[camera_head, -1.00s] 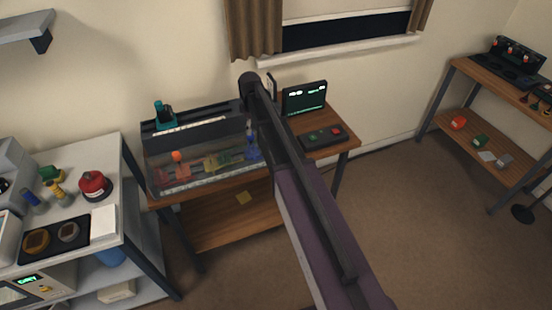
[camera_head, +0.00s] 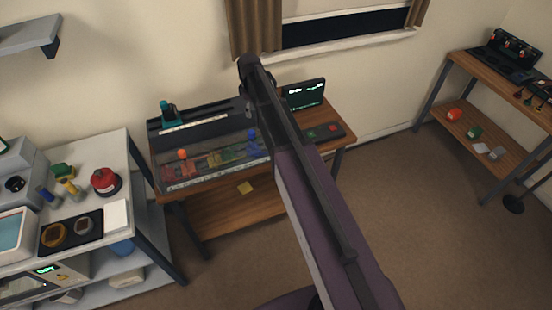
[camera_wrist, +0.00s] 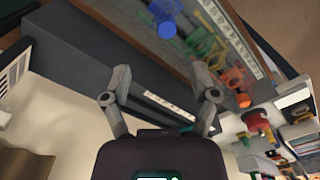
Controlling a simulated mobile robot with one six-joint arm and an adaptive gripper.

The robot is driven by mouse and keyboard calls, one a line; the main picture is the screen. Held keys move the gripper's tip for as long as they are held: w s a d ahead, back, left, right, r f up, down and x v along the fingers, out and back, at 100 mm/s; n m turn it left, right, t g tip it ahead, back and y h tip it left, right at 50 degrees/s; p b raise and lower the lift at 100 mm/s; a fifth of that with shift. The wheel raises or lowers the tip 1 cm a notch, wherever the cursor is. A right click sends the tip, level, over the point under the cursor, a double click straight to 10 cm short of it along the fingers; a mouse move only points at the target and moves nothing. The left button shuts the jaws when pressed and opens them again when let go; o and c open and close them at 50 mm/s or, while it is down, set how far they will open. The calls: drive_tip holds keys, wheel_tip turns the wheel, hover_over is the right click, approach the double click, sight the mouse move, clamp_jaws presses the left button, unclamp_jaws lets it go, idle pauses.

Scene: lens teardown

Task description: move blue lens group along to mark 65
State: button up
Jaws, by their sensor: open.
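The blue lens group (camera_head: 256,146) stands toward the right end of the clear-fronted bench unit (camera_head: 170,184) in the head view. In the wrist view its blue knob (camera_wrist: 166,26) shows at the top, beyond my fingertips and apart from them. Green, yellow and red-orange groups line the same unit, with an orange knob (camera_head: 183,154) at the left end. A white scale strip runs along the unit, but its numbers are too small to read. My gripper (camera_wrist: 165,82) is open with nothing between its fingers; in the head view my arm hides it.
A dark screen (camera_head: 304,95) and a button box (camera_head: 325,132) stand right of the unit. A teal object (camera_head: 169,114) sits on its back left. A white cart (camera_head: 90,222) with tools is at left. The floor in front is clear.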

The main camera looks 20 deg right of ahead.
drive_tip(key=s+f+m+b, duration=0.1)
drive_tip(key=s+m, duration=0.4)
drive_tip(key=s, duration=0.7)
drive_tip(key=s+d+f+m+b, duration=0.1)
drive_tip(key=s+m, duration=0.4)
drive_tip(key=s, duration=0.8)
drive_tip(key=shift+d+f+b, duration=0.3)
drive_tip(key=shift+f+b, duration=0.05)
drive_tip(key=shift+b, duration=0.3)
idle(1.6)
